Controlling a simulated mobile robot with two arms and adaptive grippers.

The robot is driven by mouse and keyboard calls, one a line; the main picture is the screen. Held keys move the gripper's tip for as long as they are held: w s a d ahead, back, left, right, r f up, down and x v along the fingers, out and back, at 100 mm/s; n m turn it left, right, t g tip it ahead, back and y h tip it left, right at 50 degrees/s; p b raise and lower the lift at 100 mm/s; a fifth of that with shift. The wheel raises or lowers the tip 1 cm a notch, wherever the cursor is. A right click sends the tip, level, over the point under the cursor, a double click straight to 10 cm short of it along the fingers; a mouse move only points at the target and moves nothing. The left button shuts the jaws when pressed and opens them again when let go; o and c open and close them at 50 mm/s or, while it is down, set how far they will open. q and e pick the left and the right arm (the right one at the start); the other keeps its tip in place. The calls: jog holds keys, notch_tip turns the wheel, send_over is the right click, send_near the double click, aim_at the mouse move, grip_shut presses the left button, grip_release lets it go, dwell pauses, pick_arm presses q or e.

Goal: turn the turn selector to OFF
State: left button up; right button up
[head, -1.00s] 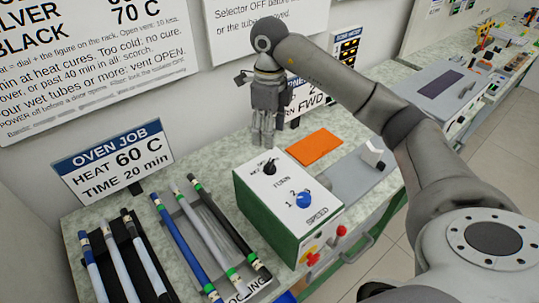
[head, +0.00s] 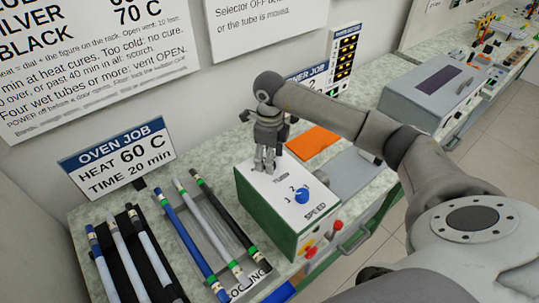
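The control box (head: 262,213) has a white top and green sides and stands on the bench. My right gripper (head: 265,170) points down at the back left of its top, at the turn selector's place beside the word TURN. The fingers hide the selector, so its setting cannot be read. I cannot tell whether the fingers are open around the knob or shut on it. A blue speed knob (head: 301,195) with numbers around it sits nearer the front, above the word SPEED. My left gripper is not in view.
A rack with blue, silver and black rods (head: 189,244) lies left of the box, and another rack of rods (head: 131,246) further left. An orange mat (head: 314,139) lies behind the box. Job signs (head: 117,155) stand at the wall.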

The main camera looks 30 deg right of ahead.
jog(key=shift+c, duration=0.3)
jog(key=c, duration=1)
jog(key=shift+o, duration=0.2)
jog(key=shift+f+n+b, duration=0.15)
jog(key=shift+n+b, duration=0.65)
jog(key=shift+b, duration=0.35)
jog(key=n+b, duration=0.3)
jog(key=shift+n+b, duration=0.3)
jog(key=shift+b, duration=0.1)
jog(key=n+b, duration=0.3)
jog(key=n, duration=0.1)
jog(key=shift+r+n+b, duration=0.2)
jog(key=shift+n+b, duration=0.8)
jog(key=shift+n, duration=0.4)
jog(key=o, duration=1)
